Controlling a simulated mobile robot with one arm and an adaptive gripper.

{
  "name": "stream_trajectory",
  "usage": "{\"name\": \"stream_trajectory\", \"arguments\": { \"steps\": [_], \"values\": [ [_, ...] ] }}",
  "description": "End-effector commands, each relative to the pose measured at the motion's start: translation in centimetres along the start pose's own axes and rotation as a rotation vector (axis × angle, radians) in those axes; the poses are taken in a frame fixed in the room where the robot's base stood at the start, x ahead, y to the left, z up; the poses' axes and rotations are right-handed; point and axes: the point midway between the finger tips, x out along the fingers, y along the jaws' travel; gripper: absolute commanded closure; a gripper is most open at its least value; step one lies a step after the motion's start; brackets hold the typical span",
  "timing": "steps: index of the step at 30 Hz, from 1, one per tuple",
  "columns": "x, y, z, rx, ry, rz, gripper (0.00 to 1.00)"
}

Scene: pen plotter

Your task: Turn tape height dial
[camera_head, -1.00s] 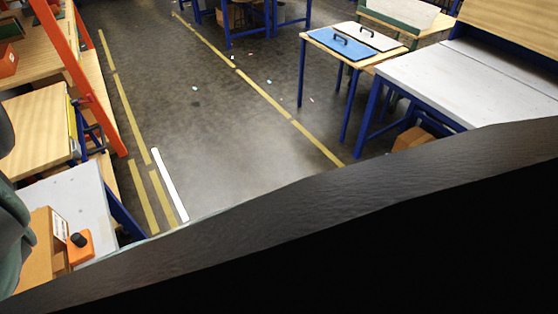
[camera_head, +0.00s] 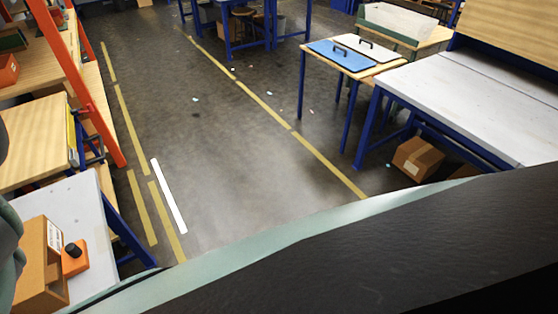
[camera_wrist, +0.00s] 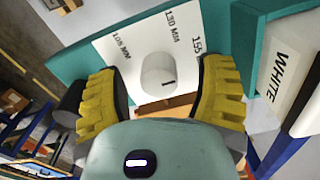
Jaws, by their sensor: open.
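The dial is a round white knob (camera_wrist: 158,82) with a short black mark pointing to the right side of its face. It sits on a white panel (camera_wrist: 95,65) printed with "130 MM", a label starting "155" and a third MM label at left. My gripper (camera_wrist: 158,76) is open in the wrist view, with one yellow ridged finger on each side of the knob. Gaps show between the fingers and the knob, and I cannot tell the depth between them. I cannot make out the dial or the gripper in the head view.
A teal frame (camera_wrist: 85,43) surrounds the panel, with a "WHITE" label (camera_wrist: 281,72) at right. In the head view, an orange block with a black knob (camera_head: 75,262) and a cardboard box (camera_head: 40,265) stand at lower left.

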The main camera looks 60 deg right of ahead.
Motion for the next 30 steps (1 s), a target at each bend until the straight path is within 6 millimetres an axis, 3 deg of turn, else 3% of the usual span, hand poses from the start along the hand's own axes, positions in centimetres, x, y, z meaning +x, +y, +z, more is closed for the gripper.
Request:
{"name": "stream_trajectory", "arguments": {
  "steps": [16, 30],
  "values": [
    [0.79, 0.13, -0.18, 0.006, -0.002, 0.001, 0.3],
    [0.8, 0.14, -0.09, 0.004, -0.002, 0.002, 0.78]
  ]
}}
